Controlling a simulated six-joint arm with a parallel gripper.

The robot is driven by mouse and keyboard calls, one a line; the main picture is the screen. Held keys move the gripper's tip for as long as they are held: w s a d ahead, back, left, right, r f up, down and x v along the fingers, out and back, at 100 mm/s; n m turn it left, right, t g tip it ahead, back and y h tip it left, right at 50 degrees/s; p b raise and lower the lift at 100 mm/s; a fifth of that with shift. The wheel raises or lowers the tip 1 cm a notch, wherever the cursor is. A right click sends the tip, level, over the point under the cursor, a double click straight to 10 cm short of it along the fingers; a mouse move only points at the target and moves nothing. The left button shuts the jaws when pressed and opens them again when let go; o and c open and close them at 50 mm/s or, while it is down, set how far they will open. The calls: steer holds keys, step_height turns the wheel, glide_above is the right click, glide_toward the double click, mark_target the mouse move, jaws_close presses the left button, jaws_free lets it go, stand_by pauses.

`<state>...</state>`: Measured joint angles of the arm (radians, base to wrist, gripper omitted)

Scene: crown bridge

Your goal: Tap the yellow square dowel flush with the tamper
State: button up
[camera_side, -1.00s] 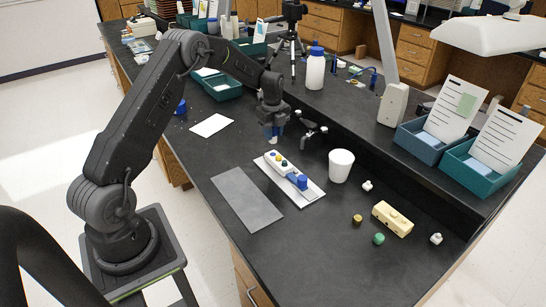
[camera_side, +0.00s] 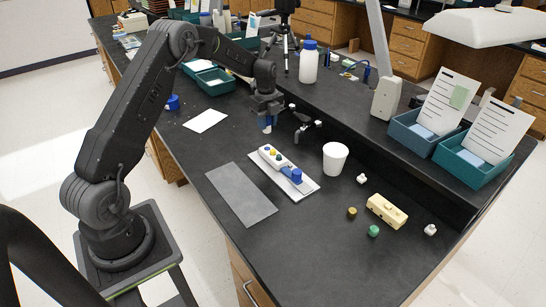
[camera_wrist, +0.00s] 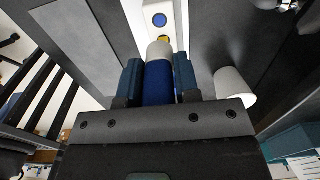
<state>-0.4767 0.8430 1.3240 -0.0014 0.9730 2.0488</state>
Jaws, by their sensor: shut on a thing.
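My gripper (camera_side: 267,118) is shut on a blue tamper with a white tip (camera_wrist: 159,86). It holds the tamper tip-down behind the far end of a pale block (camera_side: 285,163), apart from it in the side view. The block lies on a white sheet (camera_side: 308,185) and has several coloured dowel tops. A blue dowel (camera_wrist: 160,20) is beyond that. Dowel shape and height are too small to judge.
A blue piece (camera_side: 297,175) stands at the block's near end. A grey mat (camera_side: 240,194) lies left, a white cup (camera_side: 335,158) right. A cream block (camera_side: 387,210) and small knobs lie farther right. A metal fixture (camera_side: 304,122) stands beside my gripper. The front table is clear.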

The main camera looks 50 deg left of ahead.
steer(key=d+r, duration=0.1)
steer(key=d, duration=0.3)
glide_above(273, 150)
steer(key=shift+f, duration=2.35)
steer(key=shift+f, duration=1.7)
steer(key=shift+r, duration=1.15)
steer(key=shift+f, duration=0.15)
